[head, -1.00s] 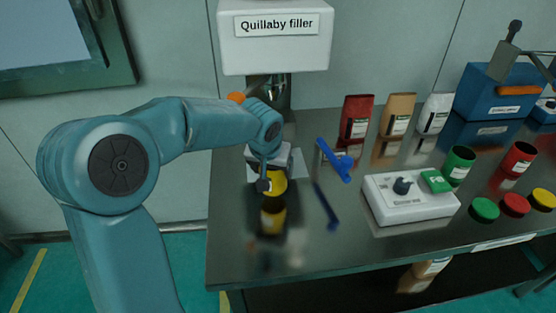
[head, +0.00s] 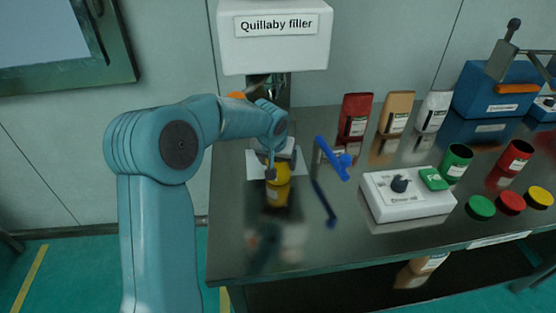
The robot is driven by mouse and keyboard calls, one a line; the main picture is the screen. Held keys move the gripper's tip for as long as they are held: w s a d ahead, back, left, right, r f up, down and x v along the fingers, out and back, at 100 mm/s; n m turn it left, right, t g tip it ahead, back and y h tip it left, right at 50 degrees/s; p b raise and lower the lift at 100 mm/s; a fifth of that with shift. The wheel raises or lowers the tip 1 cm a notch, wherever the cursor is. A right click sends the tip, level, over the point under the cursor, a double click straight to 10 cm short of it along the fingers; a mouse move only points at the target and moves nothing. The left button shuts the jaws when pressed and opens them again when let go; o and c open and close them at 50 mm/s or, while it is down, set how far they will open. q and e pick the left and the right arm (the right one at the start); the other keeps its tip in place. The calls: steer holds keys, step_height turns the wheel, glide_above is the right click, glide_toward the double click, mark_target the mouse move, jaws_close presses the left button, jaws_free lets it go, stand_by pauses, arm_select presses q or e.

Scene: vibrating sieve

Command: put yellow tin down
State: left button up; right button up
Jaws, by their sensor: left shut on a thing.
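The yellow tin (head: 283,173) is at the left part of the steel table, in front of the machine labelled "Quillaby filler" (head: 275,40). My left gripper (head: 272,172) reaches down to it from the left and is shut on it. The gripper and wrist hide part of the tin. The tin's reflection shows on the tabletop just below it; I cannot tell whether its base touches the table. My right gripper is not in view.
A blue tool (head: 332,158) stands right of the tin. A white control box (head: 408,200) with knob and green button is further right. Green tin (head: 456,163), red tin (head: 515,157) and lids (head: 480,207) are beyond. The table's front left (head: 255,250) is clear.

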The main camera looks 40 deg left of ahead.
arm_select(q)
steer(key=o, duration=1)
steer(key=shift+w+f, duration=0.1)
steer(key=shift+f, duration=0.05)
steer(key=shift+r+p, duration=0.4)
steer(key=v, duration=1.1)
steer(key=shift+r, duration=0.3)
steer(key=shift+s+d, duration=0.1)
steer(key=shift+s, duration=0.15)
